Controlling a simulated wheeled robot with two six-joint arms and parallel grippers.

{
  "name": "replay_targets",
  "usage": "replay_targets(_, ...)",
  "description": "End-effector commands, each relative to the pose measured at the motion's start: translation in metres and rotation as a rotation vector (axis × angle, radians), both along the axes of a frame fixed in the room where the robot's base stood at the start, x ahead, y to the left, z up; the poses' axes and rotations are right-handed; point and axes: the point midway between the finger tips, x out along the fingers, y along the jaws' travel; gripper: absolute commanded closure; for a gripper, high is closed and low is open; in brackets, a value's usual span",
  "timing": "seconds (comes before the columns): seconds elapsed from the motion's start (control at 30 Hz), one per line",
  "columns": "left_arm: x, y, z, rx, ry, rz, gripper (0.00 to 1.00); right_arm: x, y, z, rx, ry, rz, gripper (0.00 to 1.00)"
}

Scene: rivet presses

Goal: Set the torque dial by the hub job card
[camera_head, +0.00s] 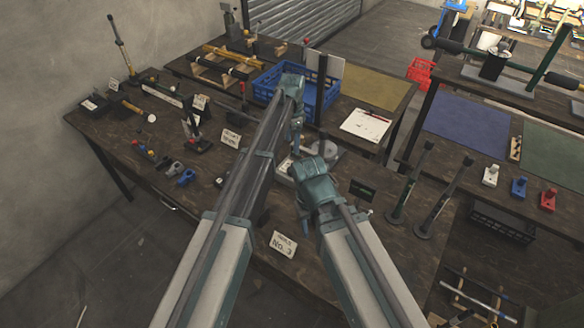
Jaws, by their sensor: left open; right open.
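A round grey device (325,148) that may hold the torque dial stands on the dark bench, partly hidden by my arms; no dial marks can be read. A white sheet with a red pen-like item (366,124) lies on the bench behind it; I cannot tell if it is the hub job card. My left gripper (296,149) is open, pointing down just left of the grey device, apparently empty. My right gripper (304,226) is open, pointing down nearer the bench's front; its fingers are small and partly hidden.
A blue crate (268,84) stands behind my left arm. A sign reading No. 3 (283,243) is at the front edge. A small dark display with green marks (362,190) stands right of my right gripper. Small clamps (186,177) lie at left. Black levers (436,205) stand at right.

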Motion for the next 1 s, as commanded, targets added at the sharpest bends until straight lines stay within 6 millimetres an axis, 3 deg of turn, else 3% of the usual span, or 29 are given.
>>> replay_targets(0.37,0.000,0.001,-0.026,0.000,-0.001,0.003,0.23,0.000,0.000,-0.026,0.000,0.000,-0.001,0.50)
replay_targets(1.0,-0.001,0.001,-0.113,0.000,-0.001,0.004,0.23,0.000,0.000,-0.113,0.000,0.000,-0.002,0.50)
